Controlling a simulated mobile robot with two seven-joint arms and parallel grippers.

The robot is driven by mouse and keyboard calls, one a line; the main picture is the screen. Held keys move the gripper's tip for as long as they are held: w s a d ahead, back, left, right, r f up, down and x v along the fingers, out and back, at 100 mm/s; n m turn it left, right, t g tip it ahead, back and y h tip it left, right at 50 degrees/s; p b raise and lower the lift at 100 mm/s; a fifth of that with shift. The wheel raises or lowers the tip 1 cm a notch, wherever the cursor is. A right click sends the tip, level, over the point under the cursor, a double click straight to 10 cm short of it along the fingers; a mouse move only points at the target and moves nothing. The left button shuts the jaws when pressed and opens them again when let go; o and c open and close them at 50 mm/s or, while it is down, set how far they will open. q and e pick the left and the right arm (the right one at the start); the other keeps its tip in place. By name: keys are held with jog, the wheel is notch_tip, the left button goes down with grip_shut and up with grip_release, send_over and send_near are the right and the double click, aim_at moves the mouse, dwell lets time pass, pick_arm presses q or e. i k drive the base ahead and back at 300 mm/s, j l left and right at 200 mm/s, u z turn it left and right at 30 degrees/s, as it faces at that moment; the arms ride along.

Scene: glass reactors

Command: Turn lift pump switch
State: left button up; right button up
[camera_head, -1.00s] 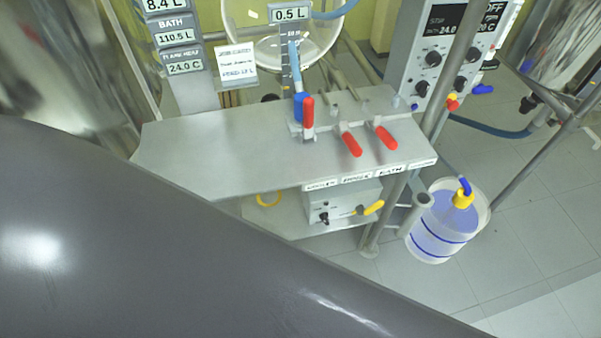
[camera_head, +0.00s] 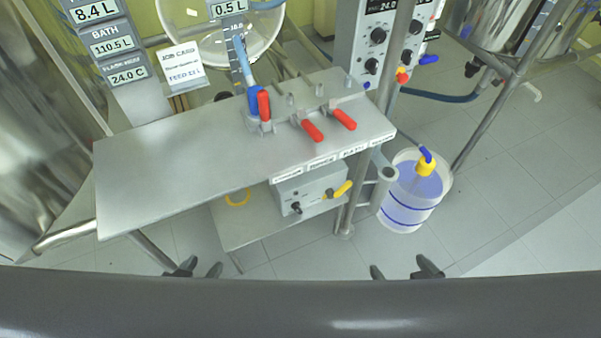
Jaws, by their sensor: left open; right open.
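A small grey pump box (camera_head: 309,189) sits on a low shelf beneath the metal table. Its front carries a black knob (camera_head: 296,208) and a yellow-handled lever (camera_head: 343,189); I cannot tell from its labels which is the lift pump switch. My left gripper (camera_head: 197,268) shows at the bottom left, open and empty, below and left of the box. My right gripper (camera_head: 393,271) shows at the bottom right of the box, open and empty. Both are apart from the box, and my own dark body hides the rest of the arms.
The metal table (camera_head: 180,165) bears several red-handled valves (camera_head: 312,131) above the box. A bucket of bluish liquid (camera_head: 412,195) with a yellow cap stands to the right. A control panel (camera_head: 379,45) with knobs rises behind.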

aim_at(295, 205)
jog(key=i+l+u, duration=0.25)
jog(key=l, duration=0.4)
jog(key=i+l+u, duration=0.25)
jog(key=l, duration=0.4)
jog(key=l+u, duration=0.25)
jog(key=l, duration=0.45)
jog(key=l+u, duration=0.25)
jog(key=l, duration=0.5)
jog(key=i, duration=0.05)
